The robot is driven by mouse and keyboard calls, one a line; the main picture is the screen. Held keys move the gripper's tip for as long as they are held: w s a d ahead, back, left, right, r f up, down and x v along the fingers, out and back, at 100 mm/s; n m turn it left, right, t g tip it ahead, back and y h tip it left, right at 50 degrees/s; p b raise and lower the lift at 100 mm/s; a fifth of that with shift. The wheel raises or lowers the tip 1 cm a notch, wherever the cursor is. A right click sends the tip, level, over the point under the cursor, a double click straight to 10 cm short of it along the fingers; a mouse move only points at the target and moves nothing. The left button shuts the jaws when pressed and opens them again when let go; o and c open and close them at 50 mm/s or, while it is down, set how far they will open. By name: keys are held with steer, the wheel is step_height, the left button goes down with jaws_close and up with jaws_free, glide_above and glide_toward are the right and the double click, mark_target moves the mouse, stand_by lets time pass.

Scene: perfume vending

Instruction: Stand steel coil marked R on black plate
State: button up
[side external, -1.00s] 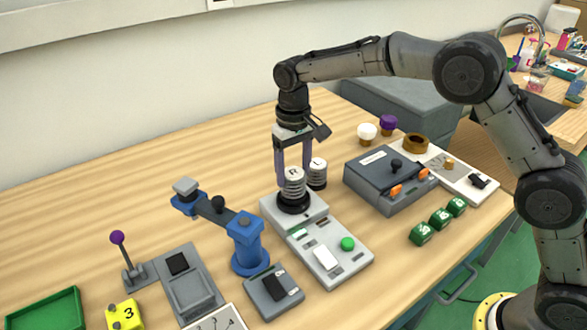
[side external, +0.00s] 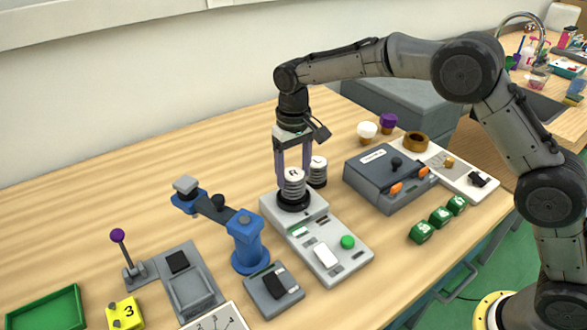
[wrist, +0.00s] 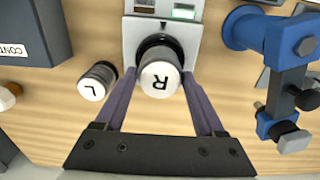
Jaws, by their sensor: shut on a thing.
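The steel coil marked R (side external: 293,183) stands upright on the round black plate (side external: 292,203) at the back end of a light grey machine. It also shows in the wrist view (wrist: 160,79), with its white lettered top facing the camera. My gripper (side external: 294,172) reaches down from above, its two purple fingers shut on the R coil from both sides. The coil appears to rest on the plate; any small gap is too small to tell.
The grey machine (side external: 340,262) has a green button and a white switch. A blue crane-like device (side external: 247,245) stands to the left. A dark grey box with orange handles (side external: 385,180) stands to the right. Green blocks (side external: 421,232) lie at the front right.

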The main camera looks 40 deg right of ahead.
steer(key=shift+f, duration=0.2)
stand_by(0.4)
steer(key=o, duration=1.1)
steer(key=shift+r, duration=3.5)
